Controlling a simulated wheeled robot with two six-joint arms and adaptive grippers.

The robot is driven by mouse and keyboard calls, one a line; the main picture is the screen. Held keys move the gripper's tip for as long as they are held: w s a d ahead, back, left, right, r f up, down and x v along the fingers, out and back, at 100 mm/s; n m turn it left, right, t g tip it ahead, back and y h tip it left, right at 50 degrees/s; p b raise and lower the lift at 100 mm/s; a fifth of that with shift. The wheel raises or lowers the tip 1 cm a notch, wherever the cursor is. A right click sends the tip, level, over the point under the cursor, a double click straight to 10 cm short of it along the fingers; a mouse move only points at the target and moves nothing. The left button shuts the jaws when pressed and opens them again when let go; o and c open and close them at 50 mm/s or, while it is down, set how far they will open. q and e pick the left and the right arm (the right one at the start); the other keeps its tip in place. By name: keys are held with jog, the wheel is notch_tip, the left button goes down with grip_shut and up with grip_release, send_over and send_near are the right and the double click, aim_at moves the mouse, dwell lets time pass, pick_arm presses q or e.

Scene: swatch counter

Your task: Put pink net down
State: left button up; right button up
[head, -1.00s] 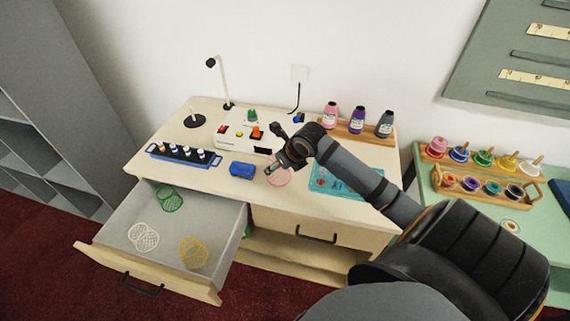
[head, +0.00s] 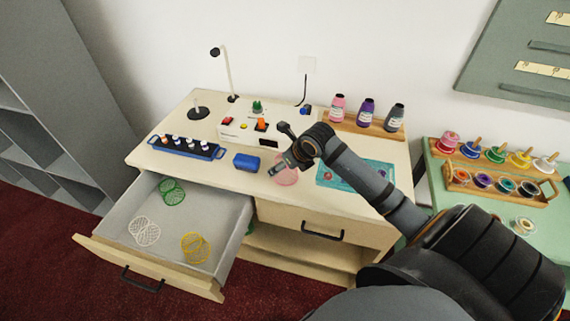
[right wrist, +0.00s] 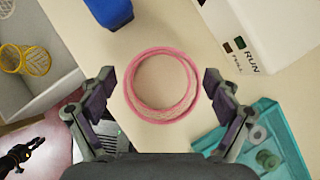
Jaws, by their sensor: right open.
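The pink net (head: 287,176) is a round mesh piece with a pink rim, on the wooden counter (head: 225,180) in front of the control box. In the right wrist view the pink net (right wrist: 161,86) sits between the two fingers of my right gripper (right wrist: 164,98). The fingers are spread wide, with a gap on both sides of the rim. My right gripper (head: 277,166) hangs over the net in the head view and covers part of it.
An open drawer (head: 222,233) at the left holds a green net (head: 172,190), a white net (head: 145,231) and a yellow net (head: 196,247). A blue block (head: 247,162) lies left of my gripper. A teal tray (head: 330,178) lies right of it, partly behind my arm.

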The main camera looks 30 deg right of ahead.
jog(key=shift+d+r, duration=0.1)
jog(key=shift+r, duration=0.3)
jog(key=p+v, duration=0.1)
jog(key=v, duration=0.4)
jog(key=shift+s+d+r, duration=0.1)
jog(key=shift+s+r, duration=0.1)
jog(key=shift+r, duration=0.05)
jog(key=p+v, duration=0.6)
jog(key=p, duration=0.2)
jog(key=shift+p, duration=0.3)
